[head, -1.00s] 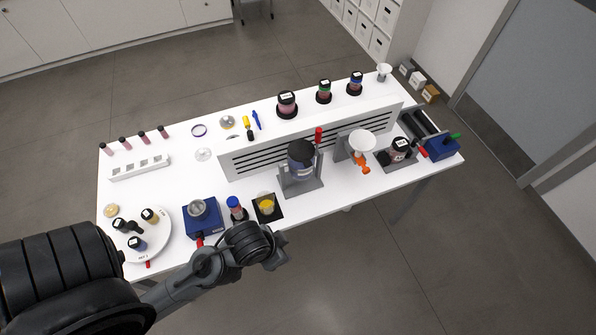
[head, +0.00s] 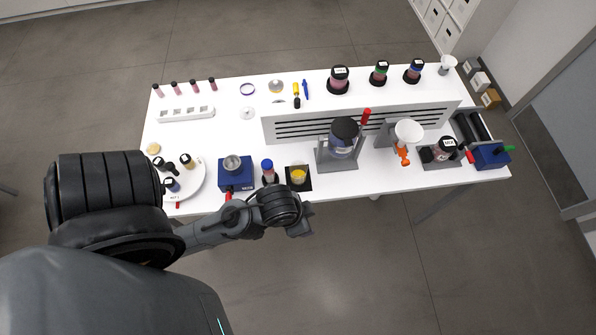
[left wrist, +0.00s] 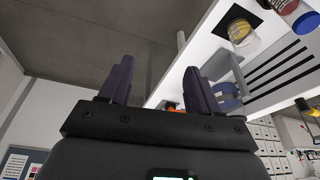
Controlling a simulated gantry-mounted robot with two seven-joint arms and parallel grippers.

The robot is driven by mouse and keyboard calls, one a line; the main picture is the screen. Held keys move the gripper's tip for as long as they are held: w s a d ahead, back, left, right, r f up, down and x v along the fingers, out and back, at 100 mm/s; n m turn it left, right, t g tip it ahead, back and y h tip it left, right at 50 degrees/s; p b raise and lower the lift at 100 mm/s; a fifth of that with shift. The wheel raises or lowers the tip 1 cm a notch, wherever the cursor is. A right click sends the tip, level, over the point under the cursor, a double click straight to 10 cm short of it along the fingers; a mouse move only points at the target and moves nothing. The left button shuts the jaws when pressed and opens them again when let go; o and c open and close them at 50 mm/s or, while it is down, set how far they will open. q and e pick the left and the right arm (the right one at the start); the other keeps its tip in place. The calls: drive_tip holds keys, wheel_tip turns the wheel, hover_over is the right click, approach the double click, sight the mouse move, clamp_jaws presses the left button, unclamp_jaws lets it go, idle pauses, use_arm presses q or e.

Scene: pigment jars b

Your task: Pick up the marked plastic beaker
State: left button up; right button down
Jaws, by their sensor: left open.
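The beaker (head: 298,176) is small and clear, with yellow contents. It stands upright on a black square pad at the front edge of the white table. It also shows near the top right of the left wrist view (left wrist: 243,36), where its markings are too small to read. My left gripper (left wrist: 158,70) is open, with nothing between its two dark fingers. The beaker is off to the right of the fingers and apart from them. In the head view my left wrist is just in front of the table edge, close to the beaker. My right gripper is not in view.
A blue-capped jar (head: 267,170) stands just left of the beaker, and a blue device (head: 235,174) beyond it. A grey stand with a dark-lidded jar (head: 343,138) is to the right. A slotted white panel (head: 290,125) runs behind. The floor in front is clear.

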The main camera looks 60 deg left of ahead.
use_arm(q)
drive_tip(key=o, duration=0.6)
